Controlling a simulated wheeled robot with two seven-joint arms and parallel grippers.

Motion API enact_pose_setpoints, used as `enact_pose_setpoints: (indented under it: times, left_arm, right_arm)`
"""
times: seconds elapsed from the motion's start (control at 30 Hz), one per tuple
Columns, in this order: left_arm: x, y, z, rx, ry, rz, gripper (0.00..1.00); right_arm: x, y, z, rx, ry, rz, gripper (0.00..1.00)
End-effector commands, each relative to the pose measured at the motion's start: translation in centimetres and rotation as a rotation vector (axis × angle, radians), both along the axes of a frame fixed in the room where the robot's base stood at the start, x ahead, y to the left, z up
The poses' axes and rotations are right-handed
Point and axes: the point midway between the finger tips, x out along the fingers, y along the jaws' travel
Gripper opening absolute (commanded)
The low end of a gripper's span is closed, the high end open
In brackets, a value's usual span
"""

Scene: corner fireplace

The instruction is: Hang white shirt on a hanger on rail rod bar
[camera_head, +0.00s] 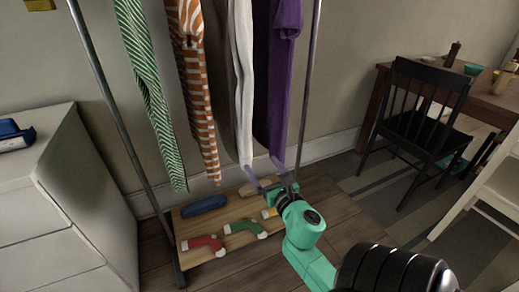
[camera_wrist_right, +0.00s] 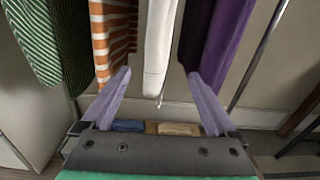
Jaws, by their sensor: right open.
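The white shirt (camera_head: 242,90) hangs lengthwise between an orange-striped garment and a purple one in the head view. It also shows in the right wrist view (camera_wrist_right: 160,42). Its top, any hanger and the rail bar are above the frame. My right gripper (camera_head: 263,169) is open, with its two fingers pointing toward the lower end of the white shirt. In the right wrist view, the shirt's lower end hangs between the open fingertips (camera_wrist_right: 158,78) in the picture; whether it touches them I cannot tell. My left gripper is not in view.
The rack has a left post (camera_head: 118,115), a right post (camera_head: 309,85) and a low wooden shelf (camera_head: 188,226) holding shoes and socks. A green-striped garment (camera_head: 150,90) hangs at left. A white dresser (camera_head: 65,215) stands left; a black chair (camera_head: 415,115) and table are right.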

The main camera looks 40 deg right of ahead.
Motion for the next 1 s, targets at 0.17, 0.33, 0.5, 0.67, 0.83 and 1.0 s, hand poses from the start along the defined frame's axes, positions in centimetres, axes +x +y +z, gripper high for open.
enact_pose_setpoints:
  times: [0.17,0.33,0.5,0.67,0.83,1.0]
  left_arm:
    - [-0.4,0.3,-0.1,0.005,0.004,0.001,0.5]
    - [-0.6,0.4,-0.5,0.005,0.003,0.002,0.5]
    - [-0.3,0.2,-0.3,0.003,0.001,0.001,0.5]
    - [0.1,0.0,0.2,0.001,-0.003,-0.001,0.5]
    - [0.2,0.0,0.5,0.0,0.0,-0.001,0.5]
    - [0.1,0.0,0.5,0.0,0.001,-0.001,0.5]
  right_arm:
    - [2.6,-0.8,0.7,-0.004,-0.004,0.002,0.93]
    - [6.6,-2.3,0.6,0.001,-0.004,0.001,0.93]
    - [10.5,-3.7,0.4,0.002,-0.004,0.0,0.93]
    - [12.9,-4.5,0.3,0.004,-0.003,0.0,0.93]
    - [13.6,-4.8,0.3,0.003,0.0,0.0,0.93]
    - [13.5,-4.8,0.3,0.004,0.001,0.001,0.89]
